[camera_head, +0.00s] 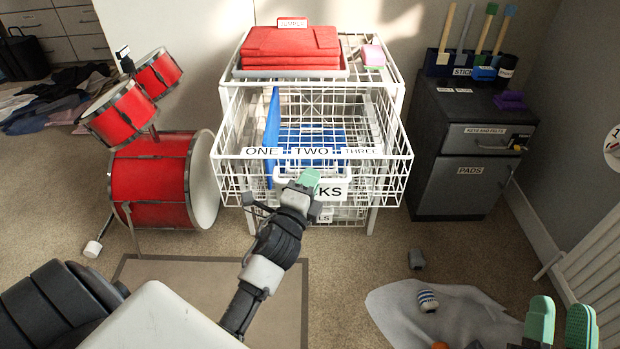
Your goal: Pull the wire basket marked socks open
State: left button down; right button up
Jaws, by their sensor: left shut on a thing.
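The white wire basket (228,172) stands out from the front of its white rack, well forward of the red-topped surface. A tag on its front (330,191) shows the letters "KS"; my gripper hides the rest. A strip above it reads ONE, TWO, THREE. Blue dividers show inside. My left gripper (306,180) is at the middle of the basket's front, shut on its white handle (290,160), partly hidden by the green fingertips. My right gripper (561,322) is low at the right, its two green fingertips apart and empty, away from the basket.
A red drum set (150,180) stands close on the left of the basket. A pale cloth (460,312) with small items lies at the lower right.

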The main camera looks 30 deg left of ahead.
pick_arm(q)
jog(key=c, duration=1.2)
grip_release()
